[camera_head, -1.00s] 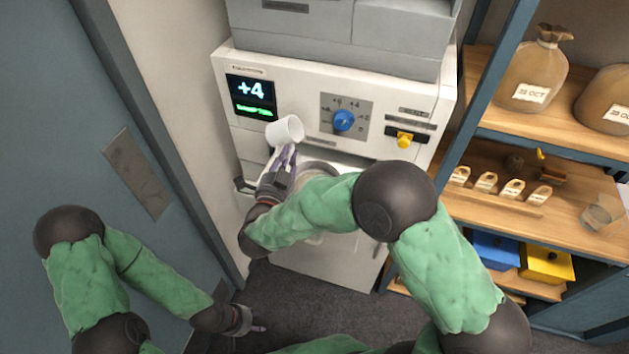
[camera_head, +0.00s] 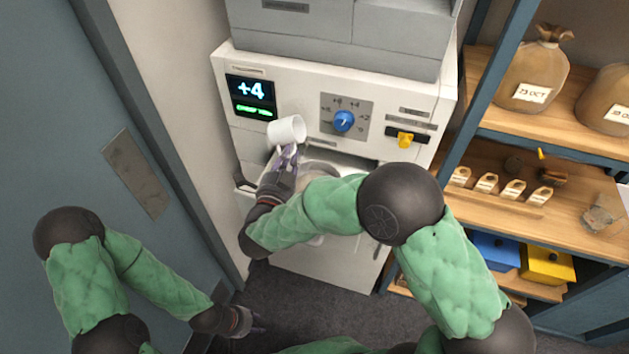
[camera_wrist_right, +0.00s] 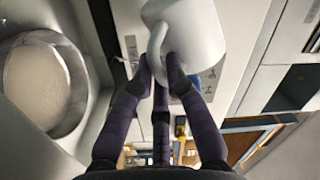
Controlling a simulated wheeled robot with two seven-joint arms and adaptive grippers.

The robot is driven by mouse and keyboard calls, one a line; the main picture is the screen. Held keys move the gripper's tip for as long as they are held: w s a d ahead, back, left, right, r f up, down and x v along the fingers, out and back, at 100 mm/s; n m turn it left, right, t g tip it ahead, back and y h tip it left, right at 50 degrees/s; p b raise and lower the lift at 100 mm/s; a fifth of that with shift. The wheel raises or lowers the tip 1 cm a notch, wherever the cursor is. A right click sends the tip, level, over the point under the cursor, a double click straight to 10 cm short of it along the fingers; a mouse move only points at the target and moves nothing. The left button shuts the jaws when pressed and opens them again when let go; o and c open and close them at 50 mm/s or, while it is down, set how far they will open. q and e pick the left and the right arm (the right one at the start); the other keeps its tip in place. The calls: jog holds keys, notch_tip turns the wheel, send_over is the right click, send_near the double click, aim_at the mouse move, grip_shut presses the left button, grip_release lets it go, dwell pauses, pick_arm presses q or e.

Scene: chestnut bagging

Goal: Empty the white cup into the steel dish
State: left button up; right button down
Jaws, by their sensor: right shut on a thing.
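The white cup (camera_head: 286,130) is in front of the machine's panel, and its handle side shows in the right wrist view (camera_wrist_right: 197,28). My right gripper (camera_head: 287,156) is shut on the cup's handle and holds it up; its dark fingers (camera_wrist_right: 160,72) close there in the wrist view. The cup looks tilted in the head view, and its inside cannot be seen. The steel dish (camera_head: 318,167) is partly hidden behind my right arm; in the wrist view its round wall (camera_wrist_right: 76,78) shows at the left, apart from the cup, with a pale, flat-looking inside. My left gripper (camera_head: 252,322) hangs low, away from both.
The white machine has a lit display (camera_head: 250,97), a blue knob (camera_head: 344,121) and a yellow switch (camera_head: 405,138). Wooden shelves (camera_head: 490,205) at the right hold sacks, tags and blue and yellow bins. A grey-blue door (camera_head: 60,120) stands at the left.

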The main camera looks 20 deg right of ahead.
jog(key=shift+s+d+r+m, duration=0.2)
jog(key=shift+d+m, duration=0.15)
jog(key=shift+m, duration=0.45)
jog(key=shift+s+d+r+m, duration=0.2)
jog(key=shift+d+m, duration=0.15)
jog(key=shift+m, duration=0.25)
dwell(0.5)
dwell(0.4)
jog(key=shift+w+m+b, duration=0.15)
jog(key=shift+m+b, duration=0.25)
jog(key=shift+b, duration=0.15)
jog(key=shift+w+a+r+m+b, duration=0.15)
jog(key=shift+a+m+b, duration=0.5)
jog(key=shift+b, duration=0.55)
